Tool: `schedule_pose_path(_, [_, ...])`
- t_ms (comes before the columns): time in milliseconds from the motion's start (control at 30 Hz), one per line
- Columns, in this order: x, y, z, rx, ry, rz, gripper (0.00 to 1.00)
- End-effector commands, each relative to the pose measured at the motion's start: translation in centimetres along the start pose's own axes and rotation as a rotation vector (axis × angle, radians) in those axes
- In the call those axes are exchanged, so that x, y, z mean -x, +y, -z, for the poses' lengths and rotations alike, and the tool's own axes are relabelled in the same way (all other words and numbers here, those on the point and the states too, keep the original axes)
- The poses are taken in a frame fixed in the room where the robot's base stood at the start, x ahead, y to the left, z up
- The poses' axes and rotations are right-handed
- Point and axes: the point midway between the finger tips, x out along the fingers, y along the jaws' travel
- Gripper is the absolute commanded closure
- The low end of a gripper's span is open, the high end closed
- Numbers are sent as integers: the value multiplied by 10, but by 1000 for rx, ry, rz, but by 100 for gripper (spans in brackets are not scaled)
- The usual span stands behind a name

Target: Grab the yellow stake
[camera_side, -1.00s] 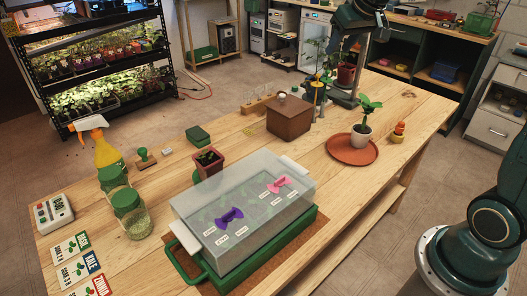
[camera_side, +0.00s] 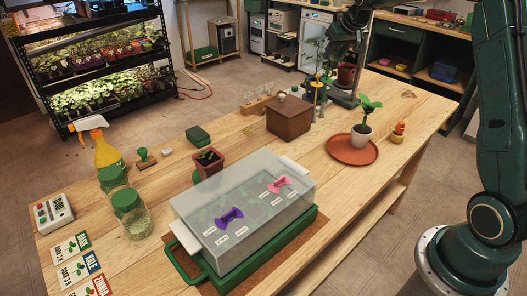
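A thin yellow stake (camera_side: 316,92) stands upright near the far edge of the bench, just right of the brown box. It is small in the picture and partly crowded by plants and dark parts around it. The dark green end of my arm (camera_side: 347,38) hangs at the top, above and to the right of the stake. My gripper's fingers are too small and cluttered there to make out, so I cannot tell whether they are open or touch anything.
A brown box (camera_side: 289,118) stands left of the stake, and a reddish-brown pot (camera_side: 346,74) is to its right. A clear-lidded green tray (camera_side: 273,253) fills the front. Bare wood lies between.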

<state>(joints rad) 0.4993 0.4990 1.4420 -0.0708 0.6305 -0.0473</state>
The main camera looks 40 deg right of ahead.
Motion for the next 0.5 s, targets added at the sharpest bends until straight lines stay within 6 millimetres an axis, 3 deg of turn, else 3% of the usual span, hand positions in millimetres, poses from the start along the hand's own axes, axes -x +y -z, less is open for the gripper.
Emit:
schedule_pose_path(167, [-14,0,0,1,-2,1,61])
schedule_pose_path(500, [-61,-1,-1,1,-2,1,61])
